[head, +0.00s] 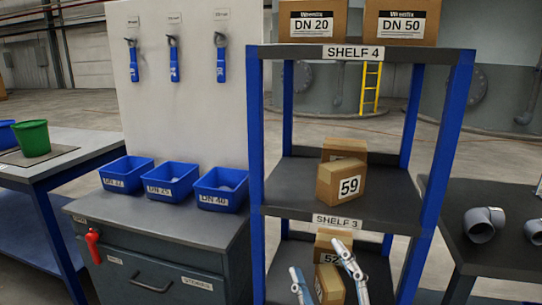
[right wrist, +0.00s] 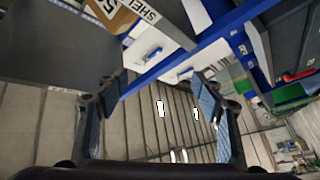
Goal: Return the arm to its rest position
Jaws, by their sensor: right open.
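My right gripper (head: 316,260) shows at the bottom of the head view, in front of the lower bay of the blue shelf rack (head: 255,150). Its two fingers point up and stand apart, with nothing held between them. The finger on the right partly hides a numbered carton (head: 328,285) in the lower bay. My left gripper is not in view.
Blue bins (head: 221,190) sit on a grey cabinet (head: 150,250) to the left. A dark table (head: 500,258) with grey pipe elbows (head: 482,228) is to the right.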

